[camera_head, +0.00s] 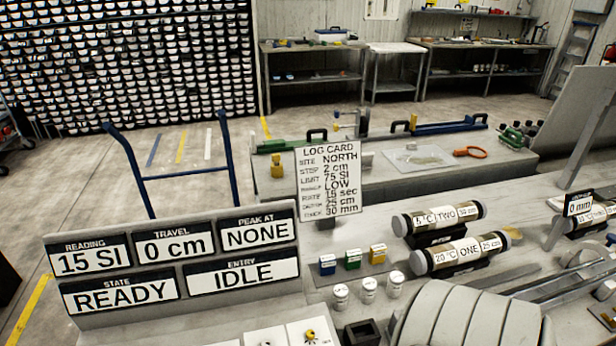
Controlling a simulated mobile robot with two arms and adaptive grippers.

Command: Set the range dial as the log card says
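The log card (329,181) stands upright behind the display board. It reads site NORTH, step 2 cm, limit 75 SI, then LOW on a line whose small label is blurred, with 15 sec, 25 cm and 30 mm below. At the bottom edge, a white panel carries a small yellow knob (310,335), cut off by the frame. I cannot tell whether it is the range dial or where it points. The display board (170,262) reads 15 SI, travel 0 cm, peak at NONE, state READY, entry IDLE. Neither gripper is in view.
Liners labelled TWO (440,217) and ONE (460,253) lie in cradles to the right. A dark open box (363,333) stands right of the knob panel. A blue hand truck (180,175) stands behind.

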